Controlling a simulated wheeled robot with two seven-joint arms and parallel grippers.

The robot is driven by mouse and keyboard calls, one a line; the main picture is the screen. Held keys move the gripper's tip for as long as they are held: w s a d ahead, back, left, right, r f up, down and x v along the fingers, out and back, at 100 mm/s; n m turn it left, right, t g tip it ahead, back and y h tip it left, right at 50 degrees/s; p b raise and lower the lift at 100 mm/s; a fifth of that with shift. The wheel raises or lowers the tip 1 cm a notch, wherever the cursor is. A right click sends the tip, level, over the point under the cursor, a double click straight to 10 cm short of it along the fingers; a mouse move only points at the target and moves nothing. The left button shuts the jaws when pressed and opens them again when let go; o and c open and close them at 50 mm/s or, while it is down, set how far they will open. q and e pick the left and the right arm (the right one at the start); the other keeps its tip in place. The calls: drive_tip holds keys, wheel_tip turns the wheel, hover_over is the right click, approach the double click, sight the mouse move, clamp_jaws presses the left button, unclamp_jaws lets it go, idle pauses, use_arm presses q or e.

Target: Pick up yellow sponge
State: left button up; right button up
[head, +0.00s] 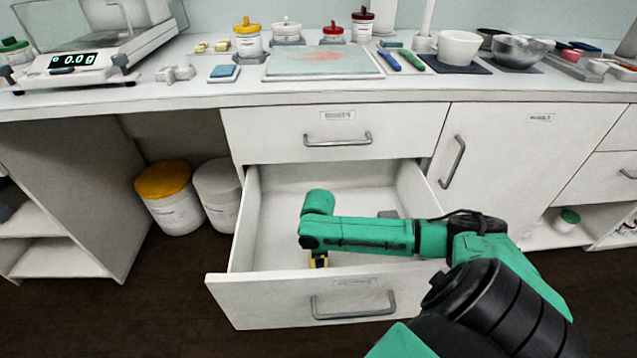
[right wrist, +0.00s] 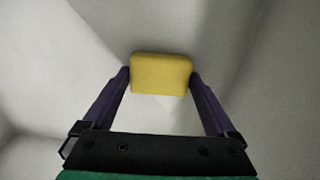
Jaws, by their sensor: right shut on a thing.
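The yellow sponge (right wrist: 161,74) is a small block with rounded corners. In the right wrist view my right gripper (right wrist: 160,78) has one finger at each side of it and is shut on it. In the head view the right arm reaches into the open lower drawer (head: 279,302) from the right. The gripper (head: 318,262) there is mostly hidden below the arm, with a bit of yellow showing. I cannot tell whether the sponge touches the drawer floor. My left gripper does not show in the head view.
The drawer's front panel and side walls stand close around my right arm. A small grey object (head: 388,214) lies in the drawer behind the arm. A closed drawer (head: 270,134) is above. The counter holds a scale (head: 75,62), jars, pens and bowls.

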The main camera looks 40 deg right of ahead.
drive_tip(key=shift+r, duration=0.45)
use_arm(q)
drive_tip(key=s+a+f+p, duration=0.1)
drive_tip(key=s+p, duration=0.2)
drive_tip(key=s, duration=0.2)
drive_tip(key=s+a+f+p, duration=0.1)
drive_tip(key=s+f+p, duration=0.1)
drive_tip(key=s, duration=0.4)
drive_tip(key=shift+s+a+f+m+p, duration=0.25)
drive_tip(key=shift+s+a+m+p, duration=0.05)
drive_tip(key=shift+p, duration=0.15)
use_arm(e)
wheel_tip(320, 180, up, 19)
